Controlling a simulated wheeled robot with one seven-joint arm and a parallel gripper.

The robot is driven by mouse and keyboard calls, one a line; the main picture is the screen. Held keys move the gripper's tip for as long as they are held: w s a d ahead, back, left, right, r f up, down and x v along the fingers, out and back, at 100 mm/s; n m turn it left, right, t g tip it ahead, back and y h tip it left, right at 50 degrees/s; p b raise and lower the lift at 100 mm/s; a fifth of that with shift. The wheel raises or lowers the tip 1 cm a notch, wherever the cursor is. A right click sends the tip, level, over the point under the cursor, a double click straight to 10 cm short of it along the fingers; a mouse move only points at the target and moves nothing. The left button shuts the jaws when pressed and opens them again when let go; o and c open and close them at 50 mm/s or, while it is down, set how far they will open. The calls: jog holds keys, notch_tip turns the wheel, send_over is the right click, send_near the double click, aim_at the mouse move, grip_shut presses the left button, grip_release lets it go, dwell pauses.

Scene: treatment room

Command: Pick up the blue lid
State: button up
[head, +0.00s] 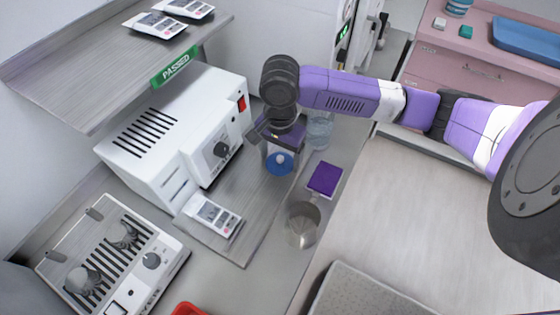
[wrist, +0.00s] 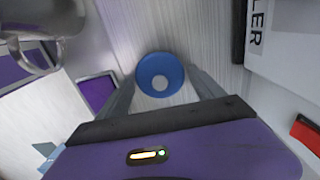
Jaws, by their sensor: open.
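The blue lid (head: 280,163) is a round disc with a pale round centre, lying on the grey wood-look shelf in front of the white machine. In the wrist view the blue lid (wrist: 146,67) shows as a blue ring around a grey-white centre. My gripper (head: 279,149) is directly above it, pointing down. In the wrist view my gripper (wrist: 162,79) is open, with one finger on each side of the lid. I cannot tell whether the fingers touch it. The fingers partly hide the lid in the head view.
The white machine (head: 180,125) stands close left of my gripper, under an upper shelf (head: 90,75). A clear container (head: 320,130) is just to the right. A purple square (head: 325,179) and a metal cup (head: 303,222) are nearby.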

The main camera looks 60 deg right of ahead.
jog(key=c, duration=1.6)
jog(key=shift+c, duration=0.4)
jog(key=shift+s+f, duration=0.1)
grip_shut()
